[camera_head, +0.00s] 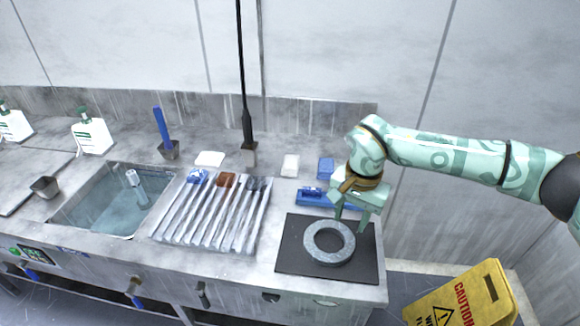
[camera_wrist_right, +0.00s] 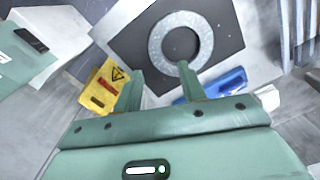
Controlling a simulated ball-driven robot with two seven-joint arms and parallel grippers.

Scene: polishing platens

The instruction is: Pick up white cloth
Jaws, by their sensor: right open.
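Two white pieces lie on the steel counter, and I cannot tell for certain which is the white cloth. One flat white piece (camera_head: 210,158) lies behind the slotted rack. A small white block-like piece (camera_head: 290,165) lies right of the black pole's foot. A white piece also shows at the right of the right wrist view (camera_wrist_right: 269,98), partly hidden by my gripper. My right gripper (camera_head: 352,216) is open and empty, above the back right of the grey ring, right of both white pieces. Its two fingers also show in the wrist view (camera_wrist_right: 158,72). My left gripper is not in view.
The grey ring (camera_head: 313,243) lies on a black mat (camera_head: 290,262). A blue holder (camera_head: 312,197) and blue block (camera_head: 326,168) sit behind it. The rack (camera_head: 160,228), sink (camera_head: 75,205) and upright pole (camera_head: 243,70) stand left. A yellow caution sign (camera_head: 475,295) stands right.

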